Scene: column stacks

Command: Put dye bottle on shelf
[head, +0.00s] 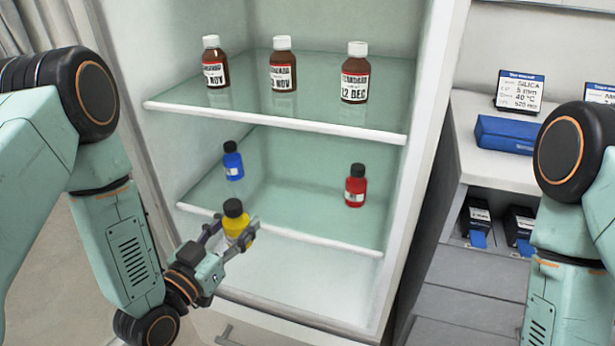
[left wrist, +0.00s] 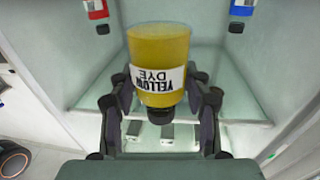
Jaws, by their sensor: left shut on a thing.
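My left gripper (head: 231,238) is shut on a yellow dye bottle (head: 236,225) with a black cap and holds it upright in front of the lower glass shelf (head: 275,198). In the left wrist view the yellow dye bottle (left wrist: 158,52) sits between the fingers and its label reads "YELLOW DYE". A blue bottle (head: 233,162) stands at the left of the lower shelf and a red bottle (head: 355,188) at the right. A gap of bare shelf lies between them. My right gripper is out of view.
Brown bottles (head: 283,70) with white caps stand on the upper shelf (head: 260,118), above the lower one. The cabinet's side walls bound the shelves. A counter at the right holds a blue case (head: 507,134) and a label card (head: 519,92).

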